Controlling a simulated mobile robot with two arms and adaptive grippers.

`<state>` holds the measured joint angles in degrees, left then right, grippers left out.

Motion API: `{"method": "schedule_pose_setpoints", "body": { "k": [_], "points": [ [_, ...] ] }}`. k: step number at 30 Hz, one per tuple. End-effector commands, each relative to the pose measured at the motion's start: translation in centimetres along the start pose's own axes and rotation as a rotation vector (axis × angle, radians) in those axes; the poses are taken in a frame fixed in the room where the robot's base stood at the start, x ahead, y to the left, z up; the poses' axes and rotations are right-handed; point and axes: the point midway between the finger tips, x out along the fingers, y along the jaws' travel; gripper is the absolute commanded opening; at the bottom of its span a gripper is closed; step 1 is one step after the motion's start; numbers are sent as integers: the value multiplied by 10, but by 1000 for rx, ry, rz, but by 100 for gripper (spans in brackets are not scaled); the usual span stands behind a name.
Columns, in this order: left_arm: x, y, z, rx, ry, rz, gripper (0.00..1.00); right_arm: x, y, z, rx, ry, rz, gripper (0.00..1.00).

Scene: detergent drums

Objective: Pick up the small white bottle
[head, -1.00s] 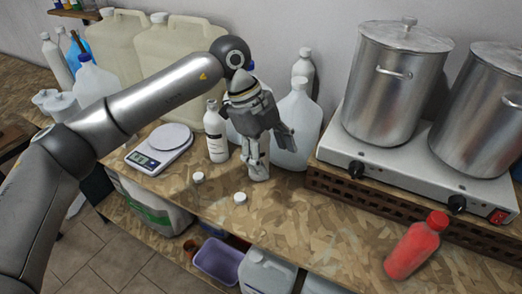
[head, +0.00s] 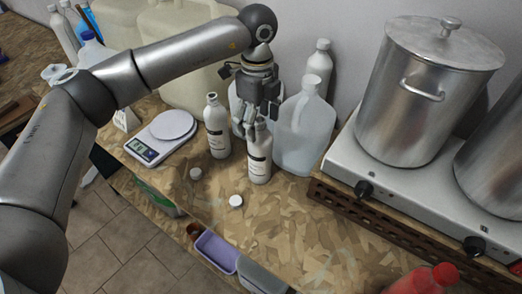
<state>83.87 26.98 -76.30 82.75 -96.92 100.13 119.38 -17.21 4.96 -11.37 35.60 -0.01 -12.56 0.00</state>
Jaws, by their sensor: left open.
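Two small white bottles with dark lettering stand upright on the wood-chip board bench. One small white bottle (head: 259,164) is directly below my left gripper (head: 255,122). Its neck is partly hidden by the fingers. The other white bottle (head: 218,138) stands just to the left, with its open dark mouth showing. My left gripper points down from above, open, with its fingers at the top of the right-hand bottle. I cannot tell whether they touch it. My right gripper is not in view.
A digital scale (head: 163,137) stands left of the bottles. A translucent jug (head: 304,135) is close on the right, beside the hotplate (head: 400,185) with steel pots (head: 425,95). Two loose white caps (head: 235,201) lie in front.

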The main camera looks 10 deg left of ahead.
Motion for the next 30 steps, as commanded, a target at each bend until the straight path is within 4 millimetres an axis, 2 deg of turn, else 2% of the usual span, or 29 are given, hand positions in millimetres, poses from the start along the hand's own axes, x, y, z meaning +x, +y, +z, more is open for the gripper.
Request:
{"method": "schedule_pose_setpoints", "body": {
  "k": [5, 8, 15, 19, 25, 26, 30],
  "points": [
    [11, 0, -1, 1, 1, 1, 70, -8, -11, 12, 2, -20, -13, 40],
    [18, 0, -2, 2, 1, 2, 70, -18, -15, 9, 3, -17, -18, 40],
    [49, 0, -5, 2, 2, 3, 70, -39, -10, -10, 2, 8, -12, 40],
    [59, 0, -5, 3, 2, 0, 70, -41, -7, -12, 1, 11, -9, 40],
    [62, 0, -5, 3, 1, -1, 70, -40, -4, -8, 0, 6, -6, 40],
    [62, 0, -5, 3, 1, -1, 68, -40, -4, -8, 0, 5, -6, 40],
    [61, 0, -5, 3, 1, -1, 50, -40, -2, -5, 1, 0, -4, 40]
  ]
}}
